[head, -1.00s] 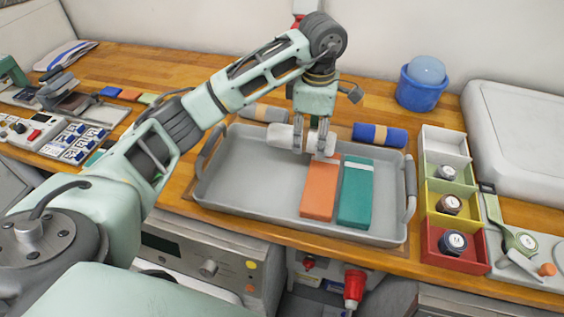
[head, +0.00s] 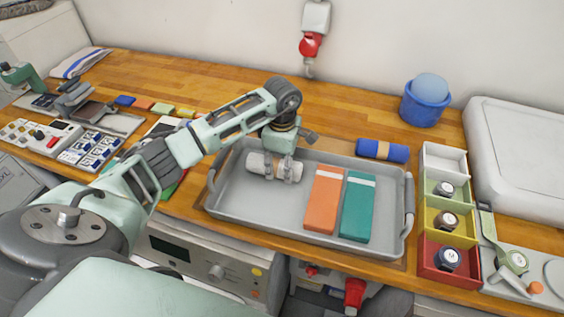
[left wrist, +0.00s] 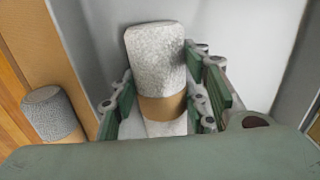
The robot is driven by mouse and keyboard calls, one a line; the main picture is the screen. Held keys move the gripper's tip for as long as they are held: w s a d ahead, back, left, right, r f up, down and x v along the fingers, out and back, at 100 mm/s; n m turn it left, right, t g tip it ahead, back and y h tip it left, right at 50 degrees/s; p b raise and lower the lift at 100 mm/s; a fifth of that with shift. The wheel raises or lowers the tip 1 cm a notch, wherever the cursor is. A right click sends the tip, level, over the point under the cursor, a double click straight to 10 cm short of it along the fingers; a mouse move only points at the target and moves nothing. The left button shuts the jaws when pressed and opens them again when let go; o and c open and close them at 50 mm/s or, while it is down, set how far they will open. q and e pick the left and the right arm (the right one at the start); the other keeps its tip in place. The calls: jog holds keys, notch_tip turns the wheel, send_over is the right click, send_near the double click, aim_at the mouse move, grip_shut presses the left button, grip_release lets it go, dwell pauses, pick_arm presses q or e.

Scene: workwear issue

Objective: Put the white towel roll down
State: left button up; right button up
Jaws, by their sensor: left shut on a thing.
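The white towel roll (head: 260,164) is in my left gripper (head: 276,178), over the back left part of the grey tray (head: 252,210). In the left wrist view the roll (left wrist: 155,58) has a tan band and sits between the green finger pads (left wrist: 168,105), which are shut on it. The roll lies low within the tray rim; I cannot tell whether it touches the tray floor. My right gripper is not in view.
An orange pack (head: 322,203) and a teal pack (head: 357,212) lie in the tray's right half. A blue roll (head: 382,150) lies behind it. A grey roll (left wrist: 52,115) shows in the left wrist view. The tray's front left is bare.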

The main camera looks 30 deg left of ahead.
aim_at(282, 163)
pick_arm(q)
jog(key=shift+f, duration=0.15)
jog(key=o, duration=1.2)
jog(key=shift+r, duration=0.2)
jog(key=shift+w+r, duration=0.1)
jog(key=shift+r, duration=0.15)
notch_tip(282, 163, up, 11)
jog(key=b, duration=0.4)
jog(key=shift+f, duration=0.2)
jog(key=shift+r, duration=0.45)
